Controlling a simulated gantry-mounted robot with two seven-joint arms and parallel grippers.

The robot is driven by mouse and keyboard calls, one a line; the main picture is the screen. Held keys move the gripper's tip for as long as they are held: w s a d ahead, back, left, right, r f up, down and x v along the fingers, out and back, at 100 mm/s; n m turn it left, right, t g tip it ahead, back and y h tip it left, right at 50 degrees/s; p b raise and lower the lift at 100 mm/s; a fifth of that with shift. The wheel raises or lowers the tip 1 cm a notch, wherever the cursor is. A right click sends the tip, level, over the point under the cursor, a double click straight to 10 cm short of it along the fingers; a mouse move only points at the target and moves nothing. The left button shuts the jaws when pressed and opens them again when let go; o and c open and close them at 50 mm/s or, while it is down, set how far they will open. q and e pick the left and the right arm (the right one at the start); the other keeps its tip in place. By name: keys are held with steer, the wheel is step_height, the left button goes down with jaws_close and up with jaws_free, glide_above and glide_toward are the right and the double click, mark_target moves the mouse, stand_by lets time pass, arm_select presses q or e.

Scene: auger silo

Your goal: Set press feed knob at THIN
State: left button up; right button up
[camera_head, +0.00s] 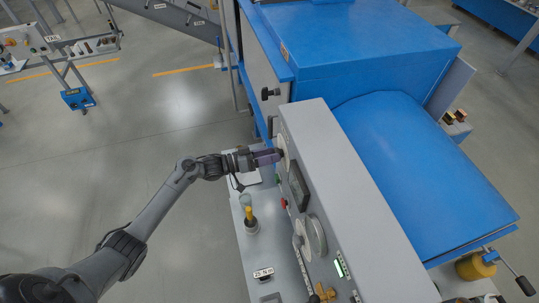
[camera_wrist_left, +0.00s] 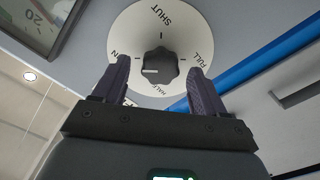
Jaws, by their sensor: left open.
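The press feed knob (camera_wrist_left: 160,67) is a black lobed knob on a round white dial (camera_wrist_left: 130,30) marked SHUT, FULL and HALF. A left-hand label ending in N is partly hidden by a finger. The knob's white mark points left, roughly toward that label's side. My left gripper (camera_wrist_left: 158,68) is open, with one dark finger on each side of the knob; I see gaps, and cannot tell how deep the fingers reach. In the head view my left gripper (camera_head: 268,157) is at the console's side face, partly covering the dial (camera_head: 283,150). My right gripper is not in view.
The grey console (camera_head: 340,190) also carries a dark-framed gauge (camera_head: 298,186), a red button (camera_head: 283,202) and another round dial (camera_head: 316,235). A cup with something yellow (camera_head: 249,222) stands on the ledge below. The blue machine (camera_head: 350,50) is behind. Open floor lies left.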

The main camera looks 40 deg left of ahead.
arm_select(q)
steer(key=b+v, duration=0.2)
steer(key=v, duration=0.8)
steer(key=shift+s+b, duration=0.2)
steer(key=shift+b, duration=0.15)
steer(key=shift+a, duration=0.15)
steer(key=s+d+f+n+g+y, duration=0.15)
steer(key=s+d+f, duration=0.3)
steer(key=d, duration=0.55)
steer(key=s+d+f+m+g+y, duration=0.1)
steer(key=s+d+f+y, duration=0.25)
steer(key=s+d, duration=0.45)
steer(key=s+a+r+m+g+y, duration=0.1)
steer(key=s+r+g+y, duration=0.1)
steer(key=s+g+y, duration=0.4)
steer(key=s+g, duration=0.1)
steer(key=s, duration=0.3)
steer(key=shift+s+a+g+p, duration=0.3)
steer(key=shift+g+p, duration=0.05)
steer(key=shift+p, duration=0.05)
